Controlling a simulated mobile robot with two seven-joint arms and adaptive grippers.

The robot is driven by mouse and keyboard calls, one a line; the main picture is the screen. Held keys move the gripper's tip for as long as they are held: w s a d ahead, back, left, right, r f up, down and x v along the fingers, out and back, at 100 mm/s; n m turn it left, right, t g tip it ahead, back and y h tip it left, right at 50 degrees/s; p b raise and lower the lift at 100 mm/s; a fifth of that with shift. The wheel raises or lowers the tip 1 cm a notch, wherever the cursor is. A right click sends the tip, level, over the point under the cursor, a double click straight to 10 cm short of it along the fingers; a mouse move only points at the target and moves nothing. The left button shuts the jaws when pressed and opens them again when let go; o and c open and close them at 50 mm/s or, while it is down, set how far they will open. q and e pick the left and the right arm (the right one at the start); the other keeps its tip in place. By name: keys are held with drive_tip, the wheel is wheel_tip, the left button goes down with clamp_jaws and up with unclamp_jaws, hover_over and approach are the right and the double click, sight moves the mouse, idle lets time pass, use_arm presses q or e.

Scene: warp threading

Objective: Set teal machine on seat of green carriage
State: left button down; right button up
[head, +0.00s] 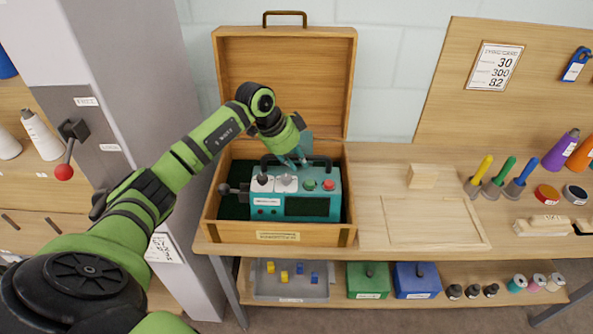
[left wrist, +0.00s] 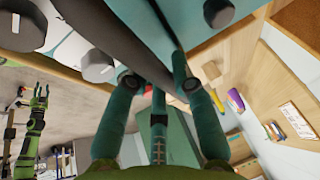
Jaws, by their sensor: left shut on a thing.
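The teal machine (head: 292,207) sits inside the open wooden case (head: 277,233) on the bench, with knobs, coloured buttons and a side lever. My left gripper (head: 291,160) is at its top, shut on the dark carrying handle (head: 321,162). In the left wrist view my left fingers (left wrist: 158,85) close around the dark handle bar, and part of the machine with grey knobs (left wrist: 98,66) fills the top. I cannot make out a green carriage in either view. A green arm, likely my right one, shows small in the left wrist view (left wrist: 34,125); its finger state is unclear.
The case lid (head: 285,80) stands open behind the machine. Right of the case are a wooden block (head: 422,176), a framed board (head: 435,237) and coloured-handled tools (head: 497,172). A grey cabinet (head: 135,100) stands at left. The lower shelf holds a tray (head: 290,293) and boxes.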

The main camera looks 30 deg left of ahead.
use_arm(q)
wheel_tip(320, 180, up, 7)
drive_tip(key=shift+r+b, duration=0.1)
drive_tip(key=shift+b, duration=0.5)
drive_tip(key=shift+r, duration=0.35)
wheel_tip(320, 180, up, 13)
drive_tip(key=p, duration=1.1)
drive_tip(key=shift+p, duration=0.3)
